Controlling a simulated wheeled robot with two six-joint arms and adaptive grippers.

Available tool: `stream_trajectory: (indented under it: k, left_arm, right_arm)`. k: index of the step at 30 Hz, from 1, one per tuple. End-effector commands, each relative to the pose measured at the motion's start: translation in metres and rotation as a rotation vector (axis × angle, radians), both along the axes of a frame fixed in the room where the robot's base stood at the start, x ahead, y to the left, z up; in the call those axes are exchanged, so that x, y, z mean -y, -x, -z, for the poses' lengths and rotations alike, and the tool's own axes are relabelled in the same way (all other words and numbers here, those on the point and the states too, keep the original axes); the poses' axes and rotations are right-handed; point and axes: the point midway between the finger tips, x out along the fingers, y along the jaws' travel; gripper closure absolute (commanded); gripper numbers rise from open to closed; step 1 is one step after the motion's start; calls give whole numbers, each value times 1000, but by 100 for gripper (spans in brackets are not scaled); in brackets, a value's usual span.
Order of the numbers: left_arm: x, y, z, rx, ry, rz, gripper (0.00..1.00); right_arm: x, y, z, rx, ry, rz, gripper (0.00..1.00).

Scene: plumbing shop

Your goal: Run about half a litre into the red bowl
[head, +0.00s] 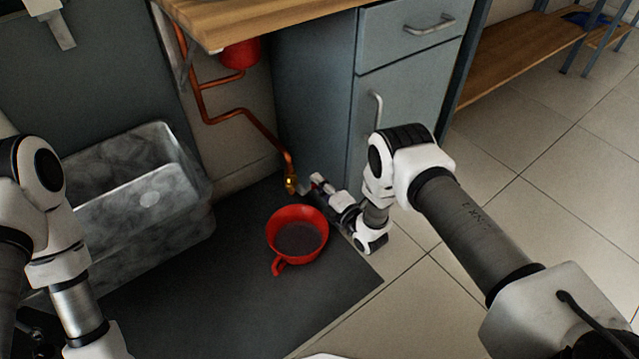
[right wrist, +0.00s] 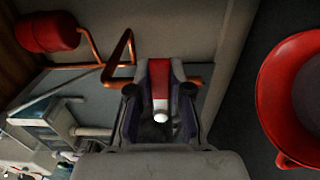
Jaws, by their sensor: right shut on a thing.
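The red bowl (head: 272,242), with a loop handle at its lower left, stands upright on the dark mat. Its inside looks dark grey; I cannot tell whether there is water in it. Its edge also shows in the right wrist view (right wrist: 271,90). A brass tap (head: 291,184) ends the copper pipe just above and behind the bowl. My right gripper (head: 318,181) is beside the tap. In the right wrist view it is shut on a red and white handle (right wrist: 159,80) between its fingers. No stream of water is visible. My left arm shows at the left, its gripper out of view.
A grey metal tub (head: 185,205) stands left of the bowl. A blue-grey cabinet (head: 400,100) rises behind my right gripper. Copper pipe (head: 232,115) runs down from a red vessel (head: 240,54) under the wooden worktop (head: 260,15). The dark mat (head: 240,310) is clear in front.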

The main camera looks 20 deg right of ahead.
Motion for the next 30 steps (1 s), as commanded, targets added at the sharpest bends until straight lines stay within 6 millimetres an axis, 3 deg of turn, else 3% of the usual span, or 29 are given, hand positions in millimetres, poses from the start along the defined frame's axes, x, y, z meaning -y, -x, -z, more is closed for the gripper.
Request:
stream_trajectory:
  k: [5, 6, 8, 20, 30]
  left_arm:
    - [0, 0, 1, 0, 0, 0, 55]
    - [0, 0, 1, 0, 0, 0, 55]
    - [0, 0, 1, 0, 0, 0, 55]
    - [0, 0, 1, 0, 0, 0, 55]
    - [0, 0, 1, 0, 0, 0, 55]
  right_arm:
    - [1, -3, -3, 9, 1, 3, 100]
    - [1, -3, -3, 9, 1, 3, 71]
    - [1, -3, -2, 9, 0, 3, 55]
    - [4, 7, 0, 1, -1, 2, 55]
    - [32, 82, 0, 0, -2, 4, 55]
